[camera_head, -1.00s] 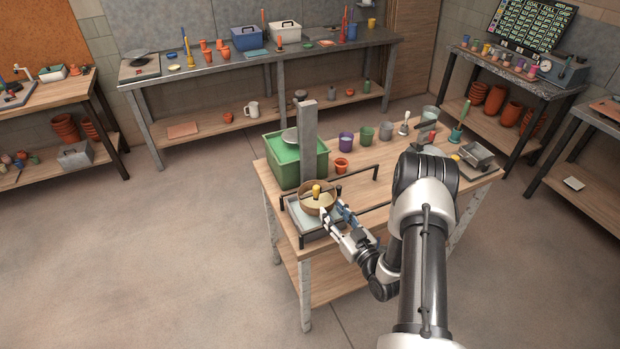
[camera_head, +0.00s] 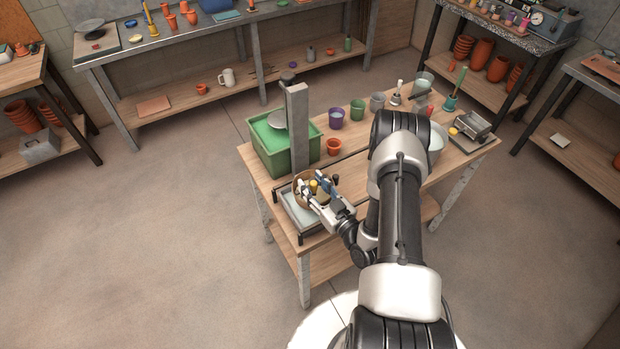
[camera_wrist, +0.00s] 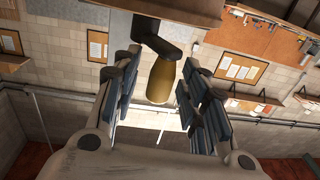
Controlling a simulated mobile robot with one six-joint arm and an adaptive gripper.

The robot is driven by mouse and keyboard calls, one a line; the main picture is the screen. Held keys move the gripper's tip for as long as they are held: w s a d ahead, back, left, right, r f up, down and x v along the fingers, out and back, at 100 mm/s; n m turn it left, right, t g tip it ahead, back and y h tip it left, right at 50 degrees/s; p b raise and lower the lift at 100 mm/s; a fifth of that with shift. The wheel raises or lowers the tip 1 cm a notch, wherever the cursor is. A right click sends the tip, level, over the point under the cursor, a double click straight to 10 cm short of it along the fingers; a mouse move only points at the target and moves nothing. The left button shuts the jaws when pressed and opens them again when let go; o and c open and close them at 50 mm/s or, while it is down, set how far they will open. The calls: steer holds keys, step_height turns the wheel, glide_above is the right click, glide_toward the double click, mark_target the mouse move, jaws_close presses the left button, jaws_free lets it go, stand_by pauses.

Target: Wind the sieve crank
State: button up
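The sieve (camera_head: 299,199) is a round wooden drum over a pale tray (camera_head: 290,211) at the table's near left corner. Its crank has a yellow-brown knob (camera_head: 313,185). In the wrist view the knob (camera_wrist: 160,80) hangs from a dark crank arm (camera_wrist: 156,40), with a wooden part above. My gripper (camera_head: 315,188) is at the sieve, and its fingers partly cover the drum. In the wrist view my gripper (camera_wrist: 158,72) is open, one finger on each side of the knob. A gap shows on both sides of the knob.
A grey post (camera_head: 298,130) and a green tub (camera_head: 258,154) stand behind the sieve. A dark rail (camera_head: 348,156) runs close to the sieve. The floor at left is clear.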

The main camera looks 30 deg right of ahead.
steer(key=shift+s, duration=0.1)
steer(key=shift+c, duration=0.2)
jaws_close()
steer(key=shift+a+b, duration=0.1)
steer(key=shift+b, duration=0.3)
